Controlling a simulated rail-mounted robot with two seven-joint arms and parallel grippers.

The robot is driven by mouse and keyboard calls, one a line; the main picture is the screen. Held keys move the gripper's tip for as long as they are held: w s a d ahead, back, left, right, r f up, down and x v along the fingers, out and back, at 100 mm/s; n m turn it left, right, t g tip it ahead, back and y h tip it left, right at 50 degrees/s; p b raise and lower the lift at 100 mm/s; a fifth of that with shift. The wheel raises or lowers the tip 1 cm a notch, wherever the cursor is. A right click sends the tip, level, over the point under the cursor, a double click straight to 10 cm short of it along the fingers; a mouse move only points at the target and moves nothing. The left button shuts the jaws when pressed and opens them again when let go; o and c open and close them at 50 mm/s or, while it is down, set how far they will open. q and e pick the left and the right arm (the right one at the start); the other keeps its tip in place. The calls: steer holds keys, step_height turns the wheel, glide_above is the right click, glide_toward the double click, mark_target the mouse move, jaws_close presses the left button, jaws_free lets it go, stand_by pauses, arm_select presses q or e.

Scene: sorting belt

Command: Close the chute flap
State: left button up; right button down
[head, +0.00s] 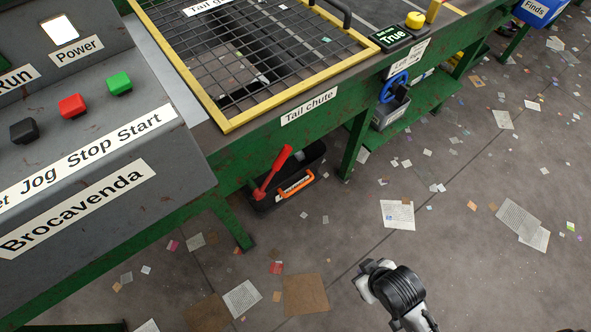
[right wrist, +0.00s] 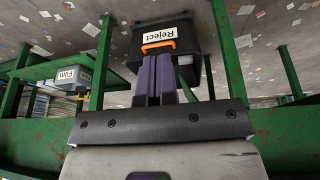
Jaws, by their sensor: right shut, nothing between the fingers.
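In the head view, a sign reading "Tail chute" (head: 308,107) is on the green side beam. Below it a red-handled lever (head: 272,172) slants up and out over a black bin (head: 309,160) with an orange handle. I cannot make out the flap itself or how it stands. My right gripper (head: 366,281) is low in front of the belt, right of the lever and apart from it. In the right wrist view its purple fingers (right wrist: 154,76) are shut and empty, in front of the black "Reject" bin (right wrist: 190,42). My left gripper is not in view.
A yellow-edged mesh guard (head: 228,125) covers the belt end. A grey control panel (head: 110,160) stands at left. A blue handwheel (head: 390,88) and a green leg (head: 355,145) are to the right. Scrap paper (head: 397,215) litters the open floor.

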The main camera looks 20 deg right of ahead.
steer(key=w+f+n+t+b, duration=0.25)
steer(key=w+f+b, duration=0.45)
steer(key=f+b, duration=0.5)
steer(key=w+f+n+t+p, duration=0.1)
steer(key=w+f+n+t, duration=0.25)
steer(key=w, duration=0.65)
steer(key=w+r+n+t+y, duration=0.45)
steer(key=w+n, duration=0.25)
steer(key=w, duration=0.2)
steer(key=w+r+n+t+y, duration=0.4)
steer(key=w+r+n+t, duration=0.1)
steer(key=w+n, duration=0.25)
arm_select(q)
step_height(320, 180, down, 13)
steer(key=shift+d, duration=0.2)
arm_select(e)
steer(key=d+r+n+g+y, duration=0.3)
steer(key=n+g+y, duration=0.5)
steer(key=n, duration=0.7)
steer(key=d+r+n+g+y, duration=0.2)
steer(key=r+n+g+y, duration=0.3)
steer(key=n+g+y, duration=0.3)
steer(key=shift+w+d+n+g, duration=0.35)
steer(key=shift+n+g, duration=1.5)
steer(key=shift+n, duration=1.6)
